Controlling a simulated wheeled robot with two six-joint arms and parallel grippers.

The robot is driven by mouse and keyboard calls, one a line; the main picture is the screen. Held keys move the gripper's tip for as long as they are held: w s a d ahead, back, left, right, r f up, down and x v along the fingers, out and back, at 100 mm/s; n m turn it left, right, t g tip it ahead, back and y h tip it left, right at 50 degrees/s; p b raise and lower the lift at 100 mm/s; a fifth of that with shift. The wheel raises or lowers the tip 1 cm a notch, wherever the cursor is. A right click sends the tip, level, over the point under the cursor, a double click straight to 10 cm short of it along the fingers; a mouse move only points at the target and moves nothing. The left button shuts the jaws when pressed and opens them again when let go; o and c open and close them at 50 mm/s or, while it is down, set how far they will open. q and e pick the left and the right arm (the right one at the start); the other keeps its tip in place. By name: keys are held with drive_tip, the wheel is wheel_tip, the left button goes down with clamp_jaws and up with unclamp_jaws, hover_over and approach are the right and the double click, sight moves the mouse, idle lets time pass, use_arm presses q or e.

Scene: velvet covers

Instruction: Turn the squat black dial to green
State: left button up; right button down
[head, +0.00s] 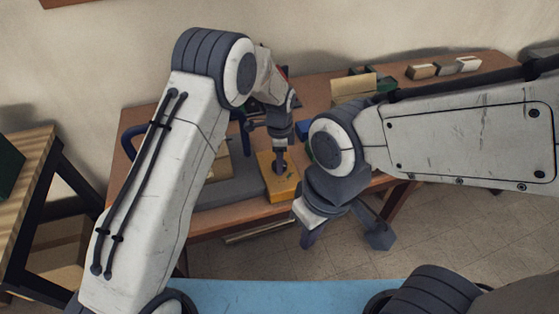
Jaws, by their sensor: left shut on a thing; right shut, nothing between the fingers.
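A yellow block-like base (270,185) sits near the front edge of the wooden table. My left gripper (280,160) comes down over it from above, its fingers shut on a small dark part at its top, which looks like the black dial. The fingers hide most of the dial, and I cannot make out its pointer or any green mark. My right gripper (307,240) is shut and empty, in front of the table's edge and to the right of the yellow base, apart from it.
Small blocks (445,68) stand at the back right, near a tan box (353,87). A blue object (304,129) lies behind my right arm. A side shelf (40,145) stands at left.

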use_arm(q)
drive_tip(key=shift+a, duration=0.1)
drive_tip(key=o, duration=1.4)
drive_tip(key=shift+r, duration=0.1)
wheel_tip(320, 180, up, 10)
drive_tip(key=shift+r+b, duration=0.2)
drive_tip(key=shift+b, duration=0.7)
